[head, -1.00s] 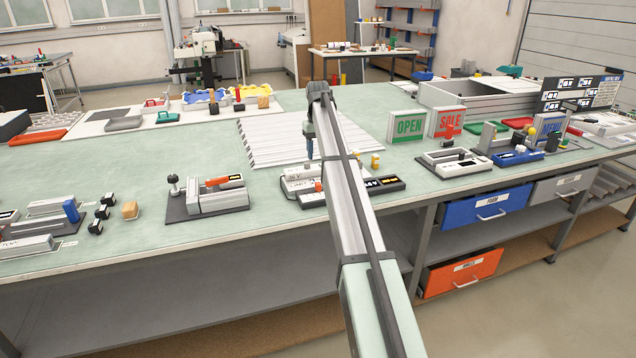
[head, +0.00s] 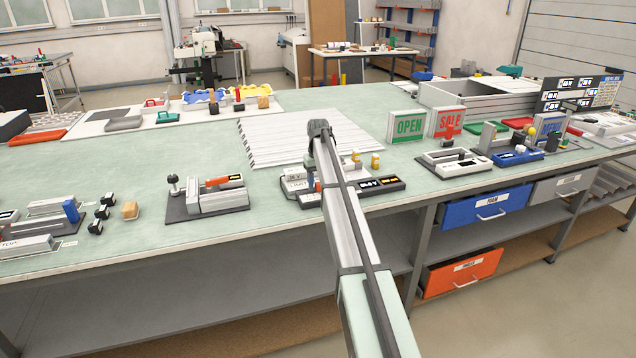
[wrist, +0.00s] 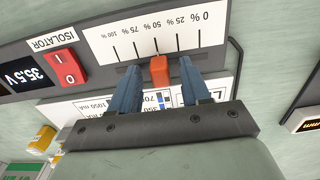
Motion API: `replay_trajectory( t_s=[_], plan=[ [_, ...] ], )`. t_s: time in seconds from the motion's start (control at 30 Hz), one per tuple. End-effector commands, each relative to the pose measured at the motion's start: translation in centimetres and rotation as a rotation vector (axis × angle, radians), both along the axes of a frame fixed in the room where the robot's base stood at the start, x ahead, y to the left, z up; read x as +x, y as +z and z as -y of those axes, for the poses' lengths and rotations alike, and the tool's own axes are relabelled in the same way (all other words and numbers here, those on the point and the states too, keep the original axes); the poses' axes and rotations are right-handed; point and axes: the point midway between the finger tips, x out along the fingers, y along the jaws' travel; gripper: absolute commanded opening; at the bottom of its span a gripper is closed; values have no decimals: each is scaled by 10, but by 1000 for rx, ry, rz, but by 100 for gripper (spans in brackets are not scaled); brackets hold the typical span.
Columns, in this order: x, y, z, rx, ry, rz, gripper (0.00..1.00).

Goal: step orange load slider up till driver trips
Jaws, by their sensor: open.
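The orange load slider (wrist: 159,70) stands near the 50 % mark of a white scale (wrist: 155,40) running from 0 % at right to 100 % at left in the wrist view. My gripper (wrist: 160,76) is open, with one blue finger on each side of the slider and a small gap on both sides. The driver unit's display (wrist: 22,77) reads 35.5 V beside a red isolator switch (wrist: 66,68). In the head view my gripper is low over the unit (head: 375,187), and my arm hides part of it. The slider shows small there (head: 317,187).
A white label plate (wrist: 100,108) on the unit is partly covered by my gripper. A grey fixture with an orange part (head: 215,195) sits to the left, OPEN and SALE signs (head: 408,126) to the right.

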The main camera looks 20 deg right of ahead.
Motion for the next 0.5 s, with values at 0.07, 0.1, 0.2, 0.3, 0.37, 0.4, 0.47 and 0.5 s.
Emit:
replay_trajectory(
  t_s=[0.07, 0.1, 0.2, 0.3, 0.37, 0.4, 0.47, 0.5],
  plan=[
    [0, 0, 0, 0, 0, 0, 47],
    [0, 0, 0, 0, 0, 0, 47],
    [0, 0, 0, 0, 0, 0, 47],
    [0, 0, 0, 0, 0, 0, 38],
    [0, 0, 0, 0, 0, 0, 32],
    [0, 0, 0, 0, 0, 0, 29],
    [0, 0, 0, 0, 0, 0, 23],
    [0, 0, 0, 0, 0, 0, 19]
  ],
)
